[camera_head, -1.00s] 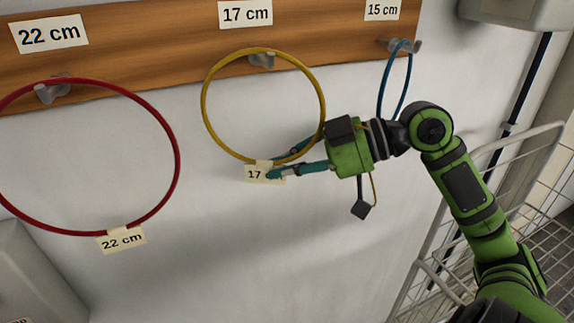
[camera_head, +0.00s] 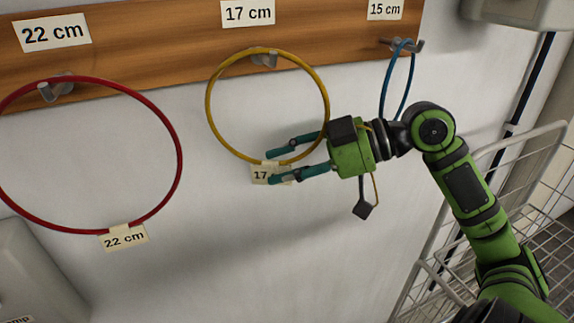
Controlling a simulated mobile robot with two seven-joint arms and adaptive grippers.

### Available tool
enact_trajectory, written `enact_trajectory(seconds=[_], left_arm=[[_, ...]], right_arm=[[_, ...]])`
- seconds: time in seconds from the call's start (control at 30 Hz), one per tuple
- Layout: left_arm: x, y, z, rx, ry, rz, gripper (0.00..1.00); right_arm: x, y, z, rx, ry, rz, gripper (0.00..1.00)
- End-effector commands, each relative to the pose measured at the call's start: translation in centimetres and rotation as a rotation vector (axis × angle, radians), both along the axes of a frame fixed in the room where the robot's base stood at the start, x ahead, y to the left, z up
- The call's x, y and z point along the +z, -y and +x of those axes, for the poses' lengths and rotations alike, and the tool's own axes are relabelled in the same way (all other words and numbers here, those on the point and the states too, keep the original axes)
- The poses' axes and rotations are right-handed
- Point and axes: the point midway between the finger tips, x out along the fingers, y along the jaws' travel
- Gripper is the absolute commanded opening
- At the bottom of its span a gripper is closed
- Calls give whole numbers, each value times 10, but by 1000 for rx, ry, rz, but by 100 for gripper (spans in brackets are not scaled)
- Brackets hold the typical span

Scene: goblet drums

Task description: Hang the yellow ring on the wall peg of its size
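The yellow ring (camera_head: 209,119) is against the wall under the "17 cm" label (camera_head: 248,12), its top at the grey 17 cm peg (camera_head: 265,61). It appears to hang on that peg; the exact contact is too small to tell. Its paper tag (camera_head: 262,174) at the bottom reads "17", the rest covered by a finger. My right gripper (camera_head: 268,167) is open at the ring's lower right, its two teal fingers apart, one above and one below the ring's bottom edge. My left gripper is not in view.
A red ring (camera_head: 180,160) tagged 22 cm hangs on the left peg (camera_head: 55,89). A blue ring (camera_head: 385,85) hangs on the 15 cm peg (camera_head: 412,45), close above my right arm. A wire rack (camera_head: 520,138) stands at the right. The wall below the yellow ring is clear.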

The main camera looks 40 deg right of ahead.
Motion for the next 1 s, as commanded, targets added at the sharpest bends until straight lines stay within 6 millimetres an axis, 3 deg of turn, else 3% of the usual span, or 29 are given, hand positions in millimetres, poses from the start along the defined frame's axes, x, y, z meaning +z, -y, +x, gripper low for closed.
enact_trajectory(seconds=[0.27,0.7,1.0], left_arm=[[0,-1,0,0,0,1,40],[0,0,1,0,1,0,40],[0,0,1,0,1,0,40]], right_arm=[[6,10,-9,-2,0,2,38],[39,69,-62,-2,2,1,38],[46,82,-75,0,0,0,38]])
